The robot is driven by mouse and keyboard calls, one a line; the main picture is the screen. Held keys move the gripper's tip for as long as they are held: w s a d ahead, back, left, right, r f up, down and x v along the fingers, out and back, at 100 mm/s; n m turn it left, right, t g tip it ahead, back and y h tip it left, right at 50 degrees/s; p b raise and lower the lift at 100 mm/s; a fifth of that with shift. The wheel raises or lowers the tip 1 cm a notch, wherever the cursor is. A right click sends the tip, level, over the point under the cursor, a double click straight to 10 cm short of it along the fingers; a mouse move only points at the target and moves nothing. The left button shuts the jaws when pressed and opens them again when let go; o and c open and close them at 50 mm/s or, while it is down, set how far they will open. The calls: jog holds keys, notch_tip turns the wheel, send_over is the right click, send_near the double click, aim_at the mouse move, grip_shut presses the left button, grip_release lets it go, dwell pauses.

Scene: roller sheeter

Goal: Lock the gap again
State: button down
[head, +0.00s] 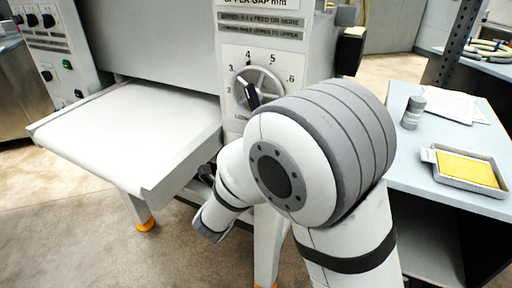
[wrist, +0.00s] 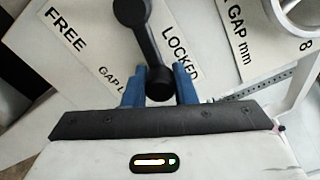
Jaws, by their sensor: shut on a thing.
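The gap lock lever (wrist: 148,45) is a black bar with a round end at the top and a knob at its lower end, in the wrist view. My gripper (wrist: 160,82) has its blue fingers on either side of the lower knob and is shut on it. The lock plate (wrist: 90,62) behind carries the words FREE at left and LOCKED at right; the lever lies between the two words, its knob end nearer LOCKED. In the head view my arm hides the lever and gripper.
The white feed table (head: 130,130) juts out at left. A side table (head: 405,165) at right holds a grey shaker (head: 413,112) and a yellow-filled tray (head: 467,170).

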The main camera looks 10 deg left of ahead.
jog(key=shift+r+n+p, duration=0.75)
jog(key=shift+n+p, duration=0.35)
jog(key=shift+p, duration=0.85)
jog(key=c, duration=1.2)
grip_release()
jog(key=shift+s, duration=0.1)
jog(key=v, duration=0.7)
jog(key=shift+s, duration=0.3)
